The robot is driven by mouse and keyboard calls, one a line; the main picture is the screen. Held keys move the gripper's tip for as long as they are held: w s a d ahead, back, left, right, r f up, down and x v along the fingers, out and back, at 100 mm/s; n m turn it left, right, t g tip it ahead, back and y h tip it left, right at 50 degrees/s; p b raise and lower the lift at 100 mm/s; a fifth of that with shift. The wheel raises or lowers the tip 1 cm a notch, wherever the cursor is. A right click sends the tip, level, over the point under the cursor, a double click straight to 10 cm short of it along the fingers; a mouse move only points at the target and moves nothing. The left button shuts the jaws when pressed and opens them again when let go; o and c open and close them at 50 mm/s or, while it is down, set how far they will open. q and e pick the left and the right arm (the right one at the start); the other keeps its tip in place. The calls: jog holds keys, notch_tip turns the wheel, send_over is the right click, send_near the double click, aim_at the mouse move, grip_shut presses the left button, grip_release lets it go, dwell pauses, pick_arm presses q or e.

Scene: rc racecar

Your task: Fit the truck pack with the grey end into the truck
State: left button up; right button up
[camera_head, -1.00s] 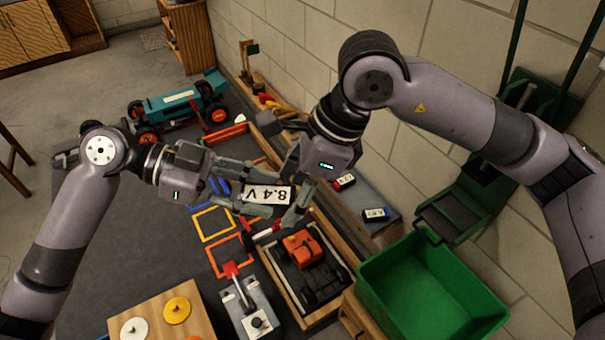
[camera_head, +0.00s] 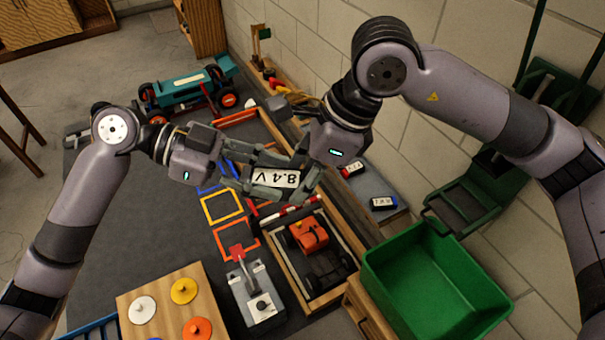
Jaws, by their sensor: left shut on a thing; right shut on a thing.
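A pack with a white label reading 8.4 V (camera_head: 277,178) is held in the air, its label upside down in the picture. My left gripper (camera_head: 262,180) is shut on it from the left. My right gripper (camera_head: 300,178) is shut on it from the upper right. The fingers hide the pack's ends, so I cannot tell whether an end is grey. A small orange and black truck (camera_head: 312,238) sits in a wooden-framed tray (camera_head: 284,262) below the pack. A larger teal vehicle (camera_head: 190,90) with orange wheels stands at the back.
Two small packs, one with a red end (camera_head: 352,169) and one with a blue end (camera_head: 383,203), lie on a grey surface. A green bin (camera_head: 432,275) stands at the right. A grey lever device (camera_head: 256,298) and a wooden peg board (camera_head: 165,300) are in front. Coloured square outlines mark the mat.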

pick_arm(q)
jog(key=o, duration=1.4)
